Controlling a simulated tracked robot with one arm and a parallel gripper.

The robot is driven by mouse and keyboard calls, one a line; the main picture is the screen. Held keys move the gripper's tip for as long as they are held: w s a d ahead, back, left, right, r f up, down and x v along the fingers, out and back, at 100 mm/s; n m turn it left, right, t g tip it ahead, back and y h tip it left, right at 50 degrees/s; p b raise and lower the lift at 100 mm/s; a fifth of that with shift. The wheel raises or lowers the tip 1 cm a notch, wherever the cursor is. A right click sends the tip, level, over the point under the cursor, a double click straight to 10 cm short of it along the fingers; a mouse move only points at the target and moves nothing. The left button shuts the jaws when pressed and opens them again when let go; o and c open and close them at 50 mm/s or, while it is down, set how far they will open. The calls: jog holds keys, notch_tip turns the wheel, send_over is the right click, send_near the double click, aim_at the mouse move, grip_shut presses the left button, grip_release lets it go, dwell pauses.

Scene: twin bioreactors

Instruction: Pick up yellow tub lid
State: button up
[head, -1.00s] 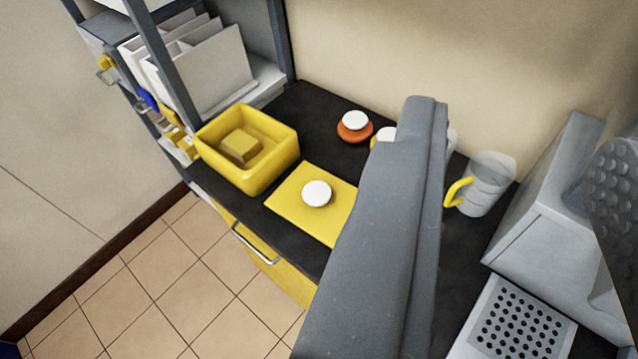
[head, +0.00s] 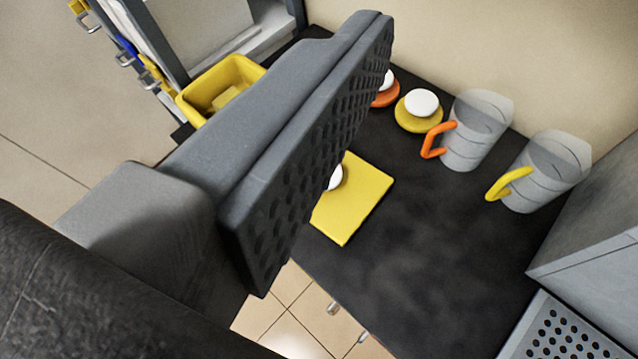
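The yellow tub lid (head: 358,200), a flat yellow square plate with a white round knob (head: 335,177), lies on the dark worktop. Its left part and some of the knob are hidden behind my finger. One grey finger of my gripper (head: 305,150) crosses the view, its dotted pad facing right with nothing against it. The other finger is outside the frame. The gripper appears open and empty, with the finger nearer the camera than the lid. The yellow tub (head: 245,72) stands left of the lid, partly hidden, with a yellow block inside.
An orange round lid (head: 384,97) and a yellow round lid (head: 418,117), both with white knobs, lie at the back. Clear jugs with an orange handle (head: 470,135) and a yellow handle (head: 543,175) stand right of them. A grey machine (head: 590,250) is at the right. The worktop's middle is clear.

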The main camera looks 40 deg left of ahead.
jog(key=w+a+f+n+g+y, duration=0.15)
jog(key=a+f, duration=0.35)
jog(key=f, duration=0.6)
jog(key=w+a+f+g, duration=0.15)
jog(key=a+f, duration=0.25)
jog(key=f, duration=0.8)
jog(key=w+a+f+n+y, duration=0.15)
jog(key=a+f, duration=0.35)
jog(key=f, duration=0.6)
jog(key=x, duration=0.4)
jog(key=b+x, duration=0.1)
jog(key=x, duration=0.3)
jog(key=shift+w+d+f, duration=0.15)
jog(key=shift+w, duration=0.1)
jog(key=shift+r+b+x, duration=0.15)
jog(key=shift+b+x, duration=0.35)
jog(key=shift+x, duration=0.85)
jog(key=shift+r+b+x, duration=0.15)
jog(key=shift+b+x, duration=0.35)
jog(key=shift+x, duration=0.85)
jog(key=shift+w, duration=0.15)
jog(key=c, duration=1.1)
